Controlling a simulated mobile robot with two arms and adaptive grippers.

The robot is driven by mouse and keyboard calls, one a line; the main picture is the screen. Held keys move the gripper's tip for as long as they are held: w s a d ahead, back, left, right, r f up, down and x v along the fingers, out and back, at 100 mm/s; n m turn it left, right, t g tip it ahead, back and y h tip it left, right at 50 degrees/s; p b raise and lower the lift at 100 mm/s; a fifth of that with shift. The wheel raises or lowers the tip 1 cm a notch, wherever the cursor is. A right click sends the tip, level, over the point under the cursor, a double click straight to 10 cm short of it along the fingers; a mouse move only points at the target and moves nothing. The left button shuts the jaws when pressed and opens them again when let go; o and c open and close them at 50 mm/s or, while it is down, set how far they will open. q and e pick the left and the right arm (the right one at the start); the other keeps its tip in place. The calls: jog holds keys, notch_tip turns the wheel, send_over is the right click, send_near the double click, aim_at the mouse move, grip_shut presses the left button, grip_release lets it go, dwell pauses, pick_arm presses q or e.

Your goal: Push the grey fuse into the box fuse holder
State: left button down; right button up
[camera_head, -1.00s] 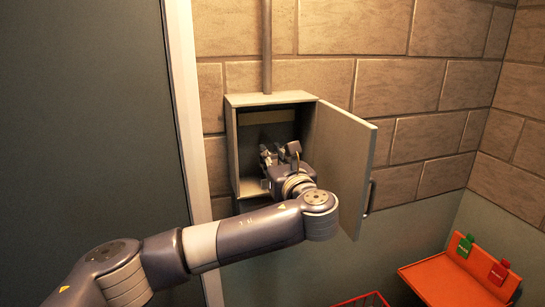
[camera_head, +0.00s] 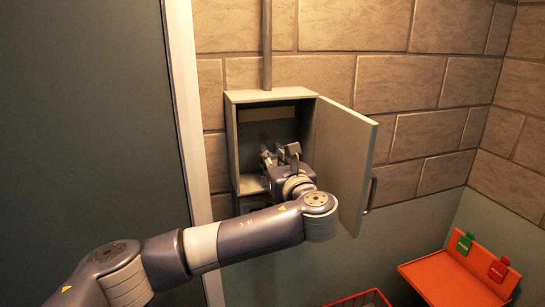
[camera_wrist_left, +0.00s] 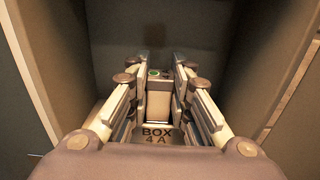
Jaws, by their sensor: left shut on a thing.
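My left gripper (camera_head: 269,156) reaches into an open grey wall box (camera_head: 231,145). In the left wrist view its two fingers (camera_wrist_left: 160,64) point into the box and are shut on a pale grey block, the fuse (camera_wrist_left: 158,106). A label reading "BOX 4 A" (camera_wrist_left: 157,136) shows just below the fuse, between the fingers. The fuse holder is not clearly visible; the fingers and fuse cover that area, so I cannot tell how far in the fuse sits. The fuse is not discernible in the head view. My right gripper is not in view.
The box door (camera_head: 343,150) stands open to the right, close beside my left wrist. A pipe (camera_head: 267,45) runs up from the box. A red basket (camera_head: 362,300) shows at the bottom edge.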

pick_arm(q)
jog(key=shift+f, duration=0.1)
jog(key=c, duration=1.4)
grip_release()
jog(key=shift+o, duration=0.2)
jog(key=v, duration=1.2)
